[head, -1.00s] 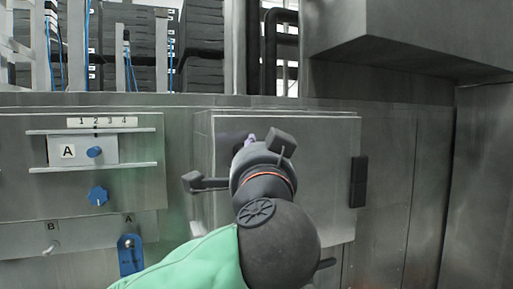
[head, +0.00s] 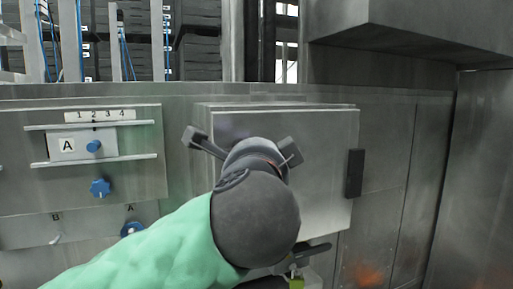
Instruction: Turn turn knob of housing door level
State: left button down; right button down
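The housing door (head: 325,150) is a square grey metal panel in the middle of the head view, and it looks shut. My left gripper (head: 246,147) is in front of the door's left part, its two dark fingers spread apart. I see nothing between the fingers. My dark wrist and green sleeve cover the door's lower left. No turn knob shows clearly on the door; that part is hidden.
A black hinge-like block (head: 355,173) is at the door's right edge. On the left, a panel (head: 25,180) carries a slider labelled A, a blue knob (head: 100,188) and another blue knob (head: 132,230). A metal box (head: 400,38) overhangs at upper right.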

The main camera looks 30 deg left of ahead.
pick_arm(q)
jog(key=shift+s+a+r, duration=0.1)
jog(key=shift+a+r, duration=0.05)
jog(key=shift+r, duration=0.05)
jog(key=c, duration=1.4)
grip_release()
jog(key=shift+c, duration=0.2)
jog(key=o, duration=0.3)
jog(key=shift+d, duration=0.2)
jog(key=shift+a+f, duration=0.1)
jog(key=shift+a, duration=0.2)
jog(key=shift+s+d, duration=0.4)
jog(key=shift+d, duration=0.15)
jog(key=v, duration=1.1)
jog(key=shift+a, duration=0.3)
